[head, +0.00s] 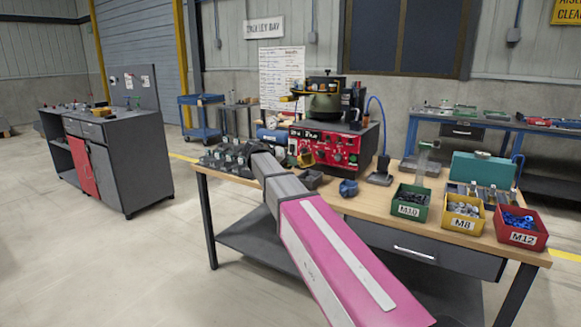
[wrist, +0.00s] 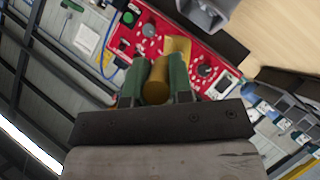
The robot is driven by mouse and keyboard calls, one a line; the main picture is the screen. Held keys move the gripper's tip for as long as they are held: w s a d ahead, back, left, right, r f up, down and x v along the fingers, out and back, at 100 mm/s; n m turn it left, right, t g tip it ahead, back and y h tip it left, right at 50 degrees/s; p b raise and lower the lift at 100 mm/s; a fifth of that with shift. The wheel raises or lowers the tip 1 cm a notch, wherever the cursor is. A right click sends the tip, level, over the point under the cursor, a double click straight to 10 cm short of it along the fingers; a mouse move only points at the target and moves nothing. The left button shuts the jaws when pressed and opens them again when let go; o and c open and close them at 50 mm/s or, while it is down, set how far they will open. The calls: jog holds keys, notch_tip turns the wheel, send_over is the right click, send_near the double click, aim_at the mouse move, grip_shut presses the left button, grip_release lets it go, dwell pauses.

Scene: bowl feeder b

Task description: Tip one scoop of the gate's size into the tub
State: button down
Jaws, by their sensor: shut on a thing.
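My gripper (wrist: 159,62) is shut on a yellow cylindrical handle between its green fingers. This is the yellow scoop (wrist: 176,47); in the head view it shows small (head: 306,159) before the red feeder panel (head: 330,148). I cannot see into the scoop. The feeder's dark green bowl (head: 324,106) sits above the panel. A green bin marked M10 (head: 410,211), a yellow bin marked M8 (head: 462,225) and a red bin marked M12 (head: 522,238) stand at the bench's right, with parts inside. I cannot tell which container is the tub, nor read the gate's size.
A dark grey container (head: 312,180) and a blue one (head: 348,189) sit on the wooden bench (head: 375,207). A small stand (head: 380,178) and a teal box (head: 484,170) are farther right. Clear wood lies before the blue container. A whiteboard (head: 282,80) hangs behind.

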jog(key=w+a+r+n+g+h, duration=0.2)
jog(key=w+r+n+g+h, duration=0.1)
jog(key=r+n+h, duration=0.2)
jog(key=shift+r+n+g, duration=0.25)
jog(key=shift+n+g, duration=0.05)
jog(key=shift+n, duration=1.1)
jog(key=shift+d, duration=0.1)
